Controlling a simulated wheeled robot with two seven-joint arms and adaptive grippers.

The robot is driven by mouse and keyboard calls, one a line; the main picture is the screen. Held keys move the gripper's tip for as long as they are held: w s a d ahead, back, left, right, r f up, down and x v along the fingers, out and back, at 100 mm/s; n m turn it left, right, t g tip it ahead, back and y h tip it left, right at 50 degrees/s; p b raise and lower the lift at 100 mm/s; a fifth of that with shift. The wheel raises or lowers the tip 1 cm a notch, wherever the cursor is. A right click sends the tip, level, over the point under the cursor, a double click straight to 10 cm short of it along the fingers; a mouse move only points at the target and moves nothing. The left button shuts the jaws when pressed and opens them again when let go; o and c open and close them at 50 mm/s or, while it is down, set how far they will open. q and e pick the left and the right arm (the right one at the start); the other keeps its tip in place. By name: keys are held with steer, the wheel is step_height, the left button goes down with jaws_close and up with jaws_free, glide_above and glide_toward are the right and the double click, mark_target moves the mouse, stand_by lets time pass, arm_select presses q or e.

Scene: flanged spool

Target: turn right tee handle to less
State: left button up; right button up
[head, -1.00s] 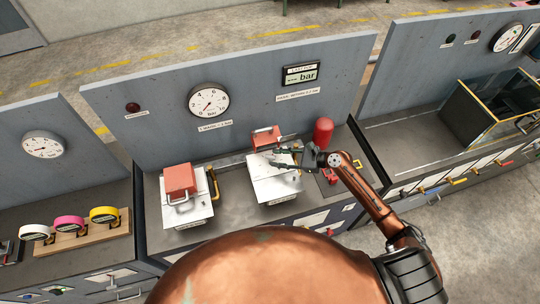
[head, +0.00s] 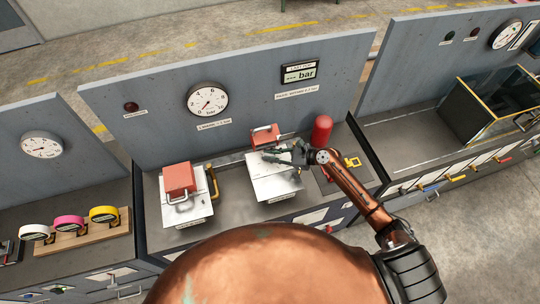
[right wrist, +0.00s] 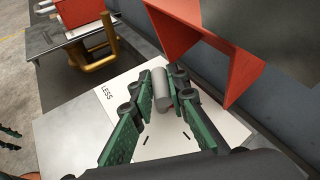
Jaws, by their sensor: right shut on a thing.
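The right tee handle shows in the right wrist view as a grey cylindrical bar (right wrist: 161,92) above a white plate (right wrist: 108,112) printed LESS. My right gripper (right wrist: 168,92) has its green fingers shut on either side of this bar. In the head view my right gripper (head: 268,154) reaches in from the right over the right white plate (head: 272,186), in front of a red guard (head: 265,135). The handle is too small and covered to make out there. My left gripper does not show in the head view.
A left white plate (head: 193,216) carries a red box (head: 179,178), with a yellow pipe (head: 214,181) beside it. A red cylinder (head: 321,129) stands right of my gripper. A panel with a round gauge (head: 207,99) and a bar display (head: 299,72) rises behind.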

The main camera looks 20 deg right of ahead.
jaws_close()
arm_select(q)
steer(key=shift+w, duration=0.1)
arm_select(e)
steer(key=shift+f, duration=0.1)
steer(key=shift+w+f+n+g+y+b, duration=0.1)
steer(key=shift+n+g+y+b, duration=0.3)
steer(key=shift+b, duration=0.55)
steer(key=n+g+b, duration=0.2)
steer(key=shift+y+b, duration=0.3)
steer(key=shift+y, duration=0.1)
arm_select(q)
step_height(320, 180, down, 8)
steer(key=b, duration=0.3)
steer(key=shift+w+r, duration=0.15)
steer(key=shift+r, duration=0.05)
arm_select(e)
steer(key=shift+n+g+y, duration=0.3)
steer(key=shift+n+g, duration=1.4)
steer(key=shift+g, duration=0.4)
